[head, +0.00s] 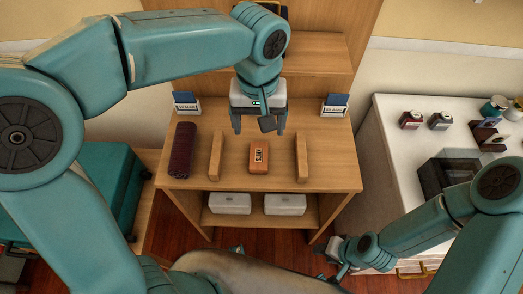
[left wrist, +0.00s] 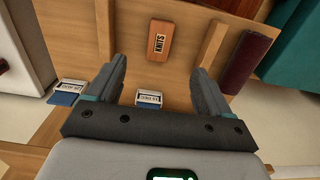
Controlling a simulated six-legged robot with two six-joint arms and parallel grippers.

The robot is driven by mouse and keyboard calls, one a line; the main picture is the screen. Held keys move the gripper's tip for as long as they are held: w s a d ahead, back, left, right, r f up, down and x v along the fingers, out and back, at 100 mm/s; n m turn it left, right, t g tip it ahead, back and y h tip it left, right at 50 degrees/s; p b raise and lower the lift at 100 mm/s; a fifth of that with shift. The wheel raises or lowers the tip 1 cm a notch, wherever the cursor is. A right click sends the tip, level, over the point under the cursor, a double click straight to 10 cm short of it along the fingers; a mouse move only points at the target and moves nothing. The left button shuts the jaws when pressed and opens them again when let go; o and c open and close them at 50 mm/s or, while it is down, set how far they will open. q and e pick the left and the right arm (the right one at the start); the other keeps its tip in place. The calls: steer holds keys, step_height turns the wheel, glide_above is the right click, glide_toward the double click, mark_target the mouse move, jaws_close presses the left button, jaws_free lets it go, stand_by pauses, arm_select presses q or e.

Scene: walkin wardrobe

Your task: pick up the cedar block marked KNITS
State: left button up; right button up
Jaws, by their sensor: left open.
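The cedar block marked KNITS (head: 258,157) is reddish-brown and lies flat on the wooden table (head: 340,176), between two upright wooden strips. In the left wrist view the block (left wrist: 160,40) shows its KNITS label, beyond my fingertips. My left gripper (head: 259,130) is open and empty, pointing down behind the block in the head view, apart from it. It also shows in the left wrist view (left wrist: 160,68). My right gripper (head: 337,262) is low at the right, well away from the block; its jaws are too small to read.
The wooden strips (head: 216,156) (head: 302,157) flank the block closely, with bare gaps. A dark red roll (head: 182,149) lies farther left. Small blue-and-white boxes (head: 187,103) (head: 335,105) stand at the back, with another in the left wrist view (left wrist: 148,98). White boxes (head: 229,203) sit below.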

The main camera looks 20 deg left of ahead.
arm_select(q)
steer(key=b, duration=0.1)
glide_above(259, 161)
steer(key=f, duration=0.9)
steer(key=shift+s+f, duration=0.15)
steer(key=shift+s, duration=0.15)
steer(key=f, duration=0.6)
steer(key=shift+w+a+f, duration=0.1)
steer(key=shift+w, duration=0.25)
steer(key=shift+s, duration=0.1)
steer(key=c, duration=1.1)
